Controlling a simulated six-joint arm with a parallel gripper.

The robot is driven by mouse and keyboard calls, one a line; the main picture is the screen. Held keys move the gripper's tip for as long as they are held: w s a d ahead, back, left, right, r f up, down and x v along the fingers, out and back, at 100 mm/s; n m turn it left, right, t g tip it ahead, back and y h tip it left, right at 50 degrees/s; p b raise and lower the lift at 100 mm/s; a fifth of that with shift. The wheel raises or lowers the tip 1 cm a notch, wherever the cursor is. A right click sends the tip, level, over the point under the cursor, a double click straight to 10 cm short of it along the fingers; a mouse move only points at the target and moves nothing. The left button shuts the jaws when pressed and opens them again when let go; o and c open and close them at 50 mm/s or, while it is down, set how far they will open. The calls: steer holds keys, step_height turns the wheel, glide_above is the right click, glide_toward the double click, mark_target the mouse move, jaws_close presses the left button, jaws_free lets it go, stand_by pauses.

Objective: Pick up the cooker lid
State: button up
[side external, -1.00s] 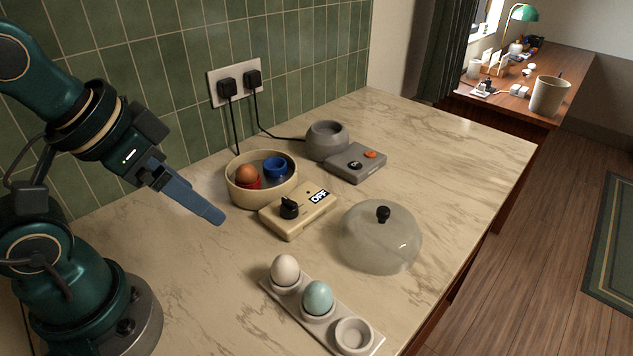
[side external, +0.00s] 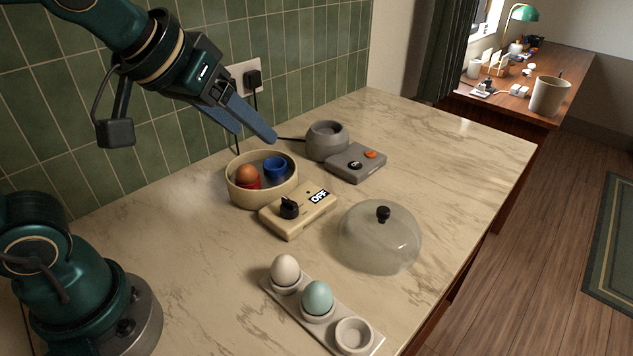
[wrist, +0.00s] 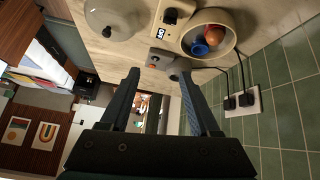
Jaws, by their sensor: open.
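The cooker lid (side external: 380,240) is a clear glass dome with a black knob (side external: 383,213). It rests on the counter to the right of the beige cooker base, apart from it. In the wrist view the lid (wrist: 117,18) shows at the top left. The egg cooker (side external: 262,180) is a round cream bowl with a brown egg in a red cup and an empty blue cup, joined to a control box marked OFF (side external: 299,211). My gripper (side external: 255,137) is open and empty, raised above and behind the bowl. Its fingers also show in the wrist view (wrist: 160,95).
A grey egg tray (side external: 322,312) holds a cream egg and a pale blue egg, with one empty cup. A grey round device with a control box (side external: 356,162) stands behind. Cords run to a wall outlet by the green tiles. The right side of the counter is clear.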

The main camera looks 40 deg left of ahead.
steer(key=w+d, duration=0.2)
steer(key=w, duration=0.4)
steer(key=m+g, duration=0.2)
glide_above(383, 210)
steer(key=s, duration=0.3)
steer(key=shift+h, duration=0.3)
step_height(383, 210, down, 11)
steer(key=shift+f, duration=0.2)
steer(key=shift+x, duration=2.35)
steer(key=shift+w, duration=0.1)
jaws_close()
